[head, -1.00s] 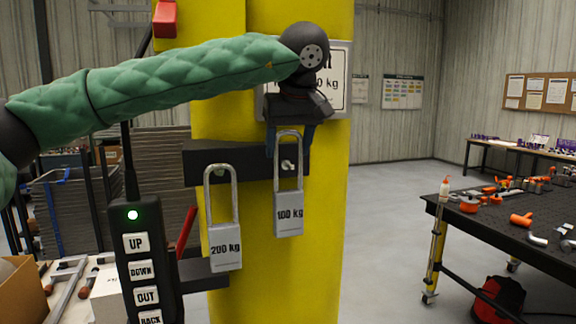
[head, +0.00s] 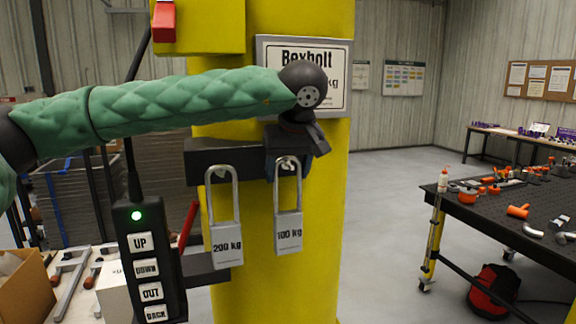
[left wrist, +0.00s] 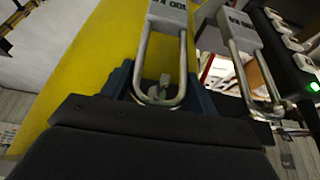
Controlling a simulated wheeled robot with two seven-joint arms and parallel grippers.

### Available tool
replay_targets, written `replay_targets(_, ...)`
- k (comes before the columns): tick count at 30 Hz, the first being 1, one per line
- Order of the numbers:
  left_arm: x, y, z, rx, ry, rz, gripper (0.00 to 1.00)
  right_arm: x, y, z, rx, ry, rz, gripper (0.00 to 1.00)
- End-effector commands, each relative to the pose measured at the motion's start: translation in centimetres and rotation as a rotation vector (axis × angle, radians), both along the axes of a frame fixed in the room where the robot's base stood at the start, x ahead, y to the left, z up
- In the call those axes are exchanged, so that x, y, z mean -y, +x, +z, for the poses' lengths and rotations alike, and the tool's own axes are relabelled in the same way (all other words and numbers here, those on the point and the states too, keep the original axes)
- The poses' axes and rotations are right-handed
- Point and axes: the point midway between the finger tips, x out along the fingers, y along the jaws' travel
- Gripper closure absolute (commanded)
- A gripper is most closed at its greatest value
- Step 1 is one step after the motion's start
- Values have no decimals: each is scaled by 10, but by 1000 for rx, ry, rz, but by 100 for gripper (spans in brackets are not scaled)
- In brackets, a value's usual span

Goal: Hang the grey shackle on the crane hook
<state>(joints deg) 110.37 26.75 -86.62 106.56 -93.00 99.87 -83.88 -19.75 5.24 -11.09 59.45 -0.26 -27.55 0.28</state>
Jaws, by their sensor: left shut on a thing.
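Two grey padlock-shaped weights hang side by side at a dark bracket (head: 225,158) on the yellow column. The left one is the 200 kg lock (head: 225,240); the right one is the 100 kg lock (head: 289,233). My left gripper (head: 288,163) is at the top of the 100 kg lock, shut on its bow. In the left wrist view the blue fingers (left wrist: 163,95) flank the bow of the 100 kg lock (left wrist: 170,14), with a metal peg inside the loop. The 200 kg lock (left wrist: 237,25) shows beside it. I see no crane hook and cannot make out a separate grey shackle. My right gripper is out of view.
The yellow column (head: 325,200) stands directly behind the locks. A pendant control (head: 146,255) with a green light hangs to their left, close to the 200 kg lock. A dark table (head: 500,222) with tools stands at right.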

Motion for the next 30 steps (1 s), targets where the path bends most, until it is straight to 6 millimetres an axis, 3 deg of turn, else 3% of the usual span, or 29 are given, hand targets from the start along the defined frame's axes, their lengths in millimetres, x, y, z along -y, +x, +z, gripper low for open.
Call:
replay_targets(19, 0, 0, -5, 0, 0, 0, 53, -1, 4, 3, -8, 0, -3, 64)
replay_targets(20, 0, 0, -5, -1, 0, -1, 35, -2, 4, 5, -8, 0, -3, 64)
replay_targets(22, 0, 0, -5, -1, 0, -1, 21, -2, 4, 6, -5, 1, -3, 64)
replay_targets(30, 0, 0, -5, -1, 0, -1, 19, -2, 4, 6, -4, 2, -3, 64)
